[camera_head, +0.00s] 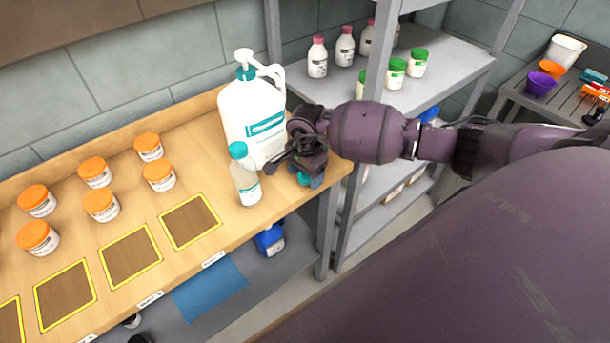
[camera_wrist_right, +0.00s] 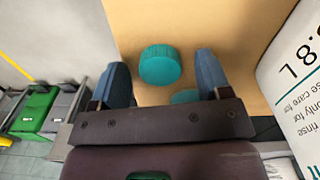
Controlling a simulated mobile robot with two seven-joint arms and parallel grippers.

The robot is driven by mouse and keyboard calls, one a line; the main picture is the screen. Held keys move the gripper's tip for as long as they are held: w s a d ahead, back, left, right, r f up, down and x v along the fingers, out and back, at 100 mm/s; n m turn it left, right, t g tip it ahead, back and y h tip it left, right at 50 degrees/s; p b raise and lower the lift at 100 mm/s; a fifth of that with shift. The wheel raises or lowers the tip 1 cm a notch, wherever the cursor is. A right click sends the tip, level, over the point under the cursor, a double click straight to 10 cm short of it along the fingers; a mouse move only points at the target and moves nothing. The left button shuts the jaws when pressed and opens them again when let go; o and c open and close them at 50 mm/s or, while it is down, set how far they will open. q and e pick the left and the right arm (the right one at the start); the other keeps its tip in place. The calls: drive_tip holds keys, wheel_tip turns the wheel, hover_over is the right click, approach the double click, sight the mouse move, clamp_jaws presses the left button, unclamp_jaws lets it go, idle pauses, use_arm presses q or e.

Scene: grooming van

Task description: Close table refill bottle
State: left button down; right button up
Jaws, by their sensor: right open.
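A second teal piece (camera_wrist_right: 185,97) is mostly hidden by the gripper body. My left gripper is not in view.
Several orange-lidded jars (camera_head: 101,205) stand on the left of the table, behind yellow-outlined squares (camera_head: 131,256). A grey shelf (camera_head: 440,72) with pink-capped and green-capped bottles stands behind my right arm. The jug's label (camera_wrist_right: 300,85) is close beside the gripper.

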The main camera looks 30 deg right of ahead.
drive_tip(key=shift+c, duration=0.2)
drive_tip(key=c, duration=1)
drive_tip(key=shift+o, duration=0.2)
drive_tip(key=shift+r, duration=0.1)
